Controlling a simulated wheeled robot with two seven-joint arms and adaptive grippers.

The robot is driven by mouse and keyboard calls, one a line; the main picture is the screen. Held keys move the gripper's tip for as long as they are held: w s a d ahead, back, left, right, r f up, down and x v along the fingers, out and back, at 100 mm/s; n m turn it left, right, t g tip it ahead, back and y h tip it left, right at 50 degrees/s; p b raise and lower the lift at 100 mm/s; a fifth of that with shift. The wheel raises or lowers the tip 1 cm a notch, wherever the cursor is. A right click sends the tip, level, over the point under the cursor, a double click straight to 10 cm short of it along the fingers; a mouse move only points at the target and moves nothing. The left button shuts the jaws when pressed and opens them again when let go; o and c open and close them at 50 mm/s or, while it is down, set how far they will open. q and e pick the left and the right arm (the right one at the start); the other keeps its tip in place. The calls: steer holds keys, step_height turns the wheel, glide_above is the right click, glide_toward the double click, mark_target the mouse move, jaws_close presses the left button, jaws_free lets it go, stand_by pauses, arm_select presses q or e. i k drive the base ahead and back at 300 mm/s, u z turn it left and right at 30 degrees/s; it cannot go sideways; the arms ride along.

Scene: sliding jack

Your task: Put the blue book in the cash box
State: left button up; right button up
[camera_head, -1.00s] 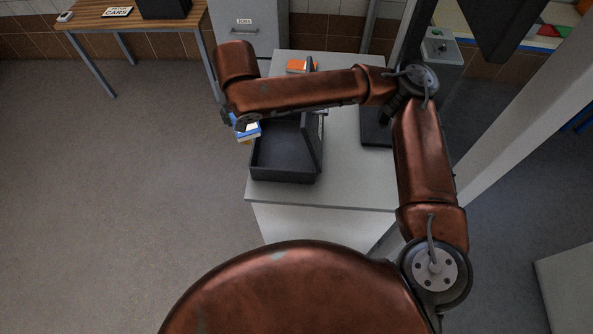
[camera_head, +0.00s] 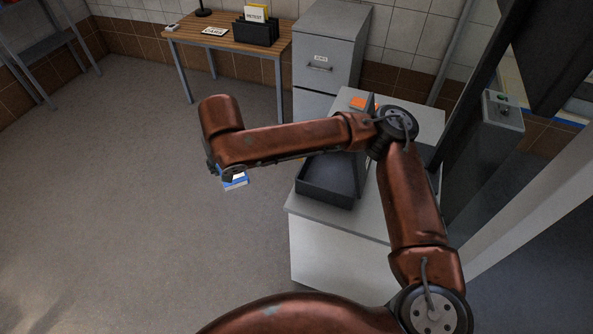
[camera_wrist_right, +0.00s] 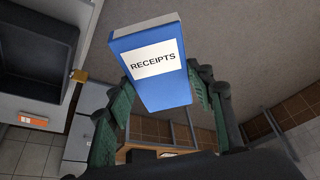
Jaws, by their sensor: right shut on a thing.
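The blue book (camera_wrist_right: 155,65), with a white label reading RECEIPTS, is held in my right gripper (camera_wrist_right: 160,95). The green fingers are shut on its two sides. In the head view the book (camera_head: 234,181) shows under the end of my right arm, above the floor and left of the cash box. The dark cash box (camera_head: 322,197) stands open on the grey counter, its lid raised on the right side. My forearm hides its far part. In the right wrist view the box (camera_wrist_right: 38,85) is at the upper left, apart from the book. My left gripper is not in view.
The grey counter (camera_head: 300,208) carries an orange item (camera_head: 363,103) behind the box. A filing cabinet (camera_head: 325,60) and a wooden table (camera_head: 225,42) stand at the back. A grey post rises at the right. The floor on the left is clear.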

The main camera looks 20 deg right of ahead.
mark_target(334, 172)
steer(key=u, duration=0.4)
steer(key=i, duration=2.95)
steer(key=z, duration=2.6)
